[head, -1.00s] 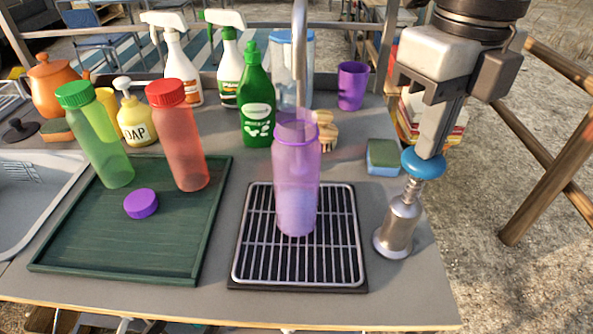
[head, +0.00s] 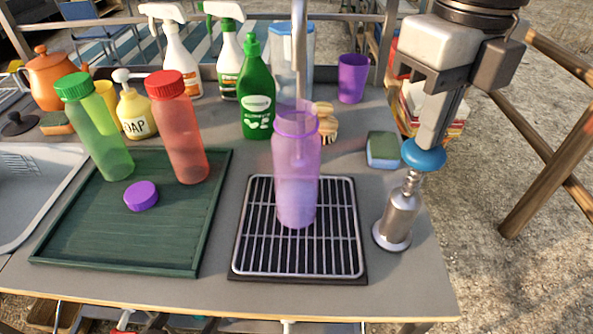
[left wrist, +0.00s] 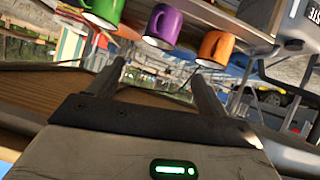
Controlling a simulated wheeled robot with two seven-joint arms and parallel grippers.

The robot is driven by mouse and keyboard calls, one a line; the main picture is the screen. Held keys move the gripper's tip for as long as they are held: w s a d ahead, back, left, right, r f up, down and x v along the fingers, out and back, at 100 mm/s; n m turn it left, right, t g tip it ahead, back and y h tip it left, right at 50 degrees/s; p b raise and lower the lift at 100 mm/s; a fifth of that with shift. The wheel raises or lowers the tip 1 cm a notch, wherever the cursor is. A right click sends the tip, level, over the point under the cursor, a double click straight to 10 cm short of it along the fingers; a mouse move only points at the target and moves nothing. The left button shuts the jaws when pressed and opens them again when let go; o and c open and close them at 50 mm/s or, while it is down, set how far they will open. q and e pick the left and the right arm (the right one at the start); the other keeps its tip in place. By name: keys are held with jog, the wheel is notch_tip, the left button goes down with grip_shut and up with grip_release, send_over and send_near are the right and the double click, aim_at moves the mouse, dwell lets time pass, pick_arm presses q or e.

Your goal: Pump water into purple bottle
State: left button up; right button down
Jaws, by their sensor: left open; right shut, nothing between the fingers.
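The purple bottle (head: 297,170) stands upright and uncapped on the black drain grate (head: 340,262), under the metal spout (head: 300,60). Its lower part looks paler, as if it holds some water. The purple cap (head: 141,195) lies on the green tray (head: 120,250). The hand pump (head: 399,215) is a silver cylinder with a blue knob (head: 423,155), right of the grate. My right gripper (head: 430,135) is shut and empty, its fingertips at the top of the knob from above. My left gripper (left wrist: 165,90) is open and empty in the left wrist view, away from the bottle.
Green (head: 100,135) and red (head: 180,130) capped bottles stand on the tray. A green detergent bottle (head: 256,100), a sponge (head: 383,150) and a purple cup (head: 353,78) stand behind the grate. Hanging mugs (left wrist: 163,26) show in the left wrist view. The counter's front strip is clear.

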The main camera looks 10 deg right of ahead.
aim_at(425, 153)
jog(key=shift+f+b, duration=0.55)
jog(key=shift+b, duration=0.05)
jog(key=shift+f, duration=0.25)
jog(key=shift+f+b, duration=0.5)
jog(key=shift+b, duration=0.25)
jog(key=shift+f+b, duration=1.05)
jog(key=shift+r+p, duration=0.3)
jog(key=shift+r, duration=0.05)
jog(key=shift+r+p, duration=1.35)
jog(key=shift+r, duration=0.7)
